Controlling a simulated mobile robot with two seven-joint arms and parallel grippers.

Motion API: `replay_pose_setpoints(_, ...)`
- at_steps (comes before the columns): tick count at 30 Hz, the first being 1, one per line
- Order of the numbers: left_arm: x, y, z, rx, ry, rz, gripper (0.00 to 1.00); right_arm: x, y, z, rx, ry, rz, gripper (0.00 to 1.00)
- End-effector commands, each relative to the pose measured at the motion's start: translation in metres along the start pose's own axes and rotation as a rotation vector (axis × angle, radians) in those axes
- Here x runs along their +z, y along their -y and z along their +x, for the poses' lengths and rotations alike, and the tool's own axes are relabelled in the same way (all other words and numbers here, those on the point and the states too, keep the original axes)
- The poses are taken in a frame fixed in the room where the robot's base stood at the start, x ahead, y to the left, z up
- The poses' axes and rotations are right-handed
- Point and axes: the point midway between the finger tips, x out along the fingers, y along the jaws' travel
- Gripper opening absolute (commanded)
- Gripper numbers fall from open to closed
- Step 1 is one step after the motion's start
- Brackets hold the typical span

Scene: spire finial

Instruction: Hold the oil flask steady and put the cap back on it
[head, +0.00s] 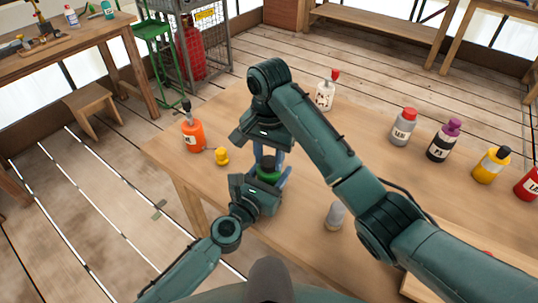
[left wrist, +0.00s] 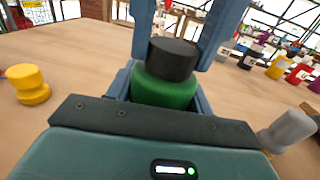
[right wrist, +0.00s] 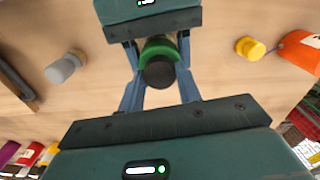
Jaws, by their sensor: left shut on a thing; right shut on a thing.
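The green flask (head: 268,170) stands upright at the table's near left part, and it also shows in the left wrist view (left wrist: 165,92). My left gripper (head: 265,185) is shut around its body from the near side. A black cap (left wrist: 172,60) is at the flask's top, in line with it; it also shows in the right wrist view (right wrist: 159,72). My right gripper (head: 268,152) points down from above, its blue fingers shut on the cap. The cap looks in contact with the flask, but I cannot tell whether it is fully seated. The fingers hide part of the flask.
A yellow piece (head: 221,157) and an orange bottle (head: 193,134) stand to the left. A grey piece (head: 335,216) stands to the right. A white bottle (head: 325,95) is behind; grey (head: 403,127), dark (head: 443,141) and yellow (head: 490,165) bottles line the right. Bare table lies between.

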Motion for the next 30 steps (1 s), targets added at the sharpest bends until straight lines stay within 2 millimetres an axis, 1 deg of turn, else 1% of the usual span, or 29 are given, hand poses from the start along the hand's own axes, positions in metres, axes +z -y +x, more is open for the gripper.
replay_pose_setpoints(1,-0.001,0.0,0.0,0.001,-0.001,0.0,0.0,0.0,0.0,-0.001,-0.001,0.0,-0.002,0.13)
replay_pose_setpoints(2,-0.001,0.0,0.0,0.001,-0.001,0.0,0.0,0.0,0.0,-0.001,-0.001,-0.001,-0.002,0.36)
replay_pose_setpoints(10,-0.001,0.0,0.0,0.001,-0.001,0.0,0.0,0.0,0.0,0.0,-0.001,-0.001,-0.005,0.58)
replay_pose_setpoints(17,-0.001,0.0,0.0,0.001,-0.001,0.0,0.0,0.0,0.0,0.0,-0.001,-0.001,-0.005,0.59)
replay_pose_setpoints(22,-0.001,0.0,0.0,0.001,-0.001,0.0,0.0,-0.002,0.001,-0.007,-0.003,-0.007,-0.007,0.59)
replay_pose_setpoints(28,-0.001,0.0,0.0,0.001,-0.001,0.0,0.0,-0.003,-0.001,-0.027,0.001,-0.009,-0.005,0.59)
replay_pose_setpoints(30,0.0,0.0,0.0,0.001,-0.001,0.0,0.0,-0.003,0.0,-0.048,-0.003,-0.012,-0.006,0.59)
